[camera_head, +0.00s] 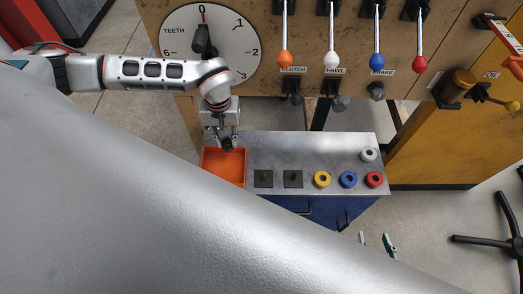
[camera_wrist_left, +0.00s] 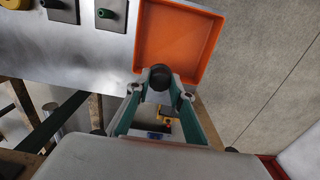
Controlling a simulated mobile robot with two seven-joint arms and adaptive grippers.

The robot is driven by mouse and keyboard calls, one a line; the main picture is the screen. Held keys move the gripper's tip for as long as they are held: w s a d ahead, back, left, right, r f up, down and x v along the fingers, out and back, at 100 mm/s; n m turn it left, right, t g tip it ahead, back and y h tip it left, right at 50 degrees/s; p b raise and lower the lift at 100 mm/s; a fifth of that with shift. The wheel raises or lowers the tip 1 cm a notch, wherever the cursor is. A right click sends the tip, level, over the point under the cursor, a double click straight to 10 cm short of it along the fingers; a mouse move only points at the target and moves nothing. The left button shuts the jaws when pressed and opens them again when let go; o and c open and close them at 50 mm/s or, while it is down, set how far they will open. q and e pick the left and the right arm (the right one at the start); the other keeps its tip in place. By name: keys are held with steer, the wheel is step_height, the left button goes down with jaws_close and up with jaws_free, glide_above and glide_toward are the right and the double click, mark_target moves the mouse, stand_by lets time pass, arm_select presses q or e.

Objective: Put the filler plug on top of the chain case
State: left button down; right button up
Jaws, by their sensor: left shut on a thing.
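My left gripper (camera_head: 226,143) is shut on a small dark round plug (camera_wrist_left: 160,77), which shows between the fingertips in the left wrist view. The plug is over the near-machine edge of an orange tray (camera_wrist_left: 180,40). In the head view the tray (camera_head: 224,165) is at the left end of the metal bench. My right gripper (camera_head: 377,242) shows only as two fingertips set apart at the lower right; the rest is hidden. No part is clearly marked as the chain case.
A black-legged stand (camera_head: 500,235) is at the right.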

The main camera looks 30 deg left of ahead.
arm_select(q)
steer(key=w+d+p, duration=0.1)
steer(key=w+d, duration=0.3)
steer(key=d, duration=0.5)
steer(key=shift+w+a+f, duration=0.1)
steer(key=shift+f, duration=1.65)
steer(key=shift+a+f, duration=0.1)
steer(key=shift+f, duration=1.65)
steer(key=shift+f, duration=0.2)
steer(key=c, duration=2)
jaws_free()
steer(key=shift+c, duration=0.2)
steer(key=shift+r, duration=0.1)
